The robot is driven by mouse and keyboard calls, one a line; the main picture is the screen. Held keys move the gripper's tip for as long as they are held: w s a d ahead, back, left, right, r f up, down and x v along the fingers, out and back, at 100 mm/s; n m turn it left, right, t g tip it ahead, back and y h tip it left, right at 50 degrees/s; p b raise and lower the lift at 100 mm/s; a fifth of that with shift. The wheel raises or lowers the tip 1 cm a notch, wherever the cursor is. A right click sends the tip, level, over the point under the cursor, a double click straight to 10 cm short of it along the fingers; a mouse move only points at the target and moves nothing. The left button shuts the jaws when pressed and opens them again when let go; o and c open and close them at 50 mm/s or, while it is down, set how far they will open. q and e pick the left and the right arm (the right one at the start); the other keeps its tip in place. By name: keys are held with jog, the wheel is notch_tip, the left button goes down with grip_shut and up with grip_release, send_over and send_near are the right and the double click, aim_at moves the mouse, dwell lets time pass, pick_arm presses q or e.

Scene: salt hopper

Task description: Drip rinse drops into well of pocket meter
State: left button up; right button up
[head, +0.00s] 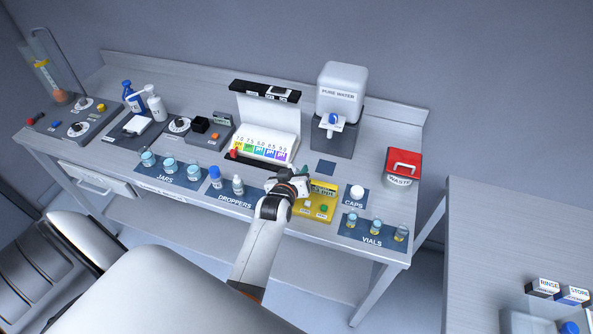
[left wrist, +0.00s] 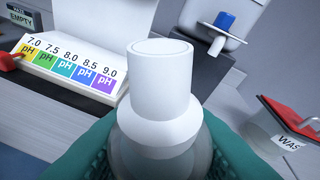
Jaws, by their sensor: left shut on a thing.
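My left gripper (head: 290,183) is over the front of the bench, at the left edge of a yellow device (head: 322,206), which looks like the pocket meter. The gripper and arm hide part of the device, and I cannot make out its well. In the left wrist view the teal finger pads are shut on a clear bottle with a white cap or nozzle (left wrist: 162,85), which points up in the picture. The bottle's lower part is hidden, and I see no drops. My right gripper is not in view.
A blue-capped bottle (head: 214,178) and a white-topped bottle (head: 238,186) stand on the DROPPERS mat. The pH colour chart (head: 262,148) and pure water dispenser (head: 340,90) are behind. Vials (head: 376,224), a white cap (head: 357,192) and the red-lidded waste bin (head: 402,168) are to the right.

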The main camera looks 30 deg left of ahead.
pick_arm(q)
jog(key=shift+w+d+f+n+t+h+b, duration=0.1)
jog(key=shift+d+f+n+t+h+b, duration=0.15)
jog(key=shift+n, duration=0.2)
jog(key=shift+d+f+n+t+h+b, duration=0.15)
jog(key=shift+n+h+b, duration=0.1)
jog(key=shift+n+h, duration=0.15)
jog(key=n+b, duration=0.1)
jog(key=d+n+t+h+b, duration=0.1)
jog(key=n+b, duration=0.2)
jog(key=b, duration=0.1)
jog(key=shift+w+d+f+n+t+h, duration=0.25)
jog(key=shift+w+f+t, duration=0.1)
jog(key=shift+w+t, duration=0.05)
jog(key=n+t+b, duration=0.1)
jog(key=n+b, duration=0.3)
jog(key=b, duration=0.1)
jog(key=n+t+b, duration=0.1)
jog(key=n+b, duration=0.1)
jog(key=b, duration=0.1)
jog(key=shift+d+r+t, duration=0.25)
jog(key=shift+r+t, duration=0.05)
jog(key=shift+r+n+t+b, duration=0.3)
jog(key=shift+n+b, duration=0.5)
jog(key=shift+n, duration=0.1)
jog(key=shift+a+r+n+b, duration=0.1)
jog(key=shift+r+n+b, duration=0.3)
jog(key=shift+n, duration=0.3)
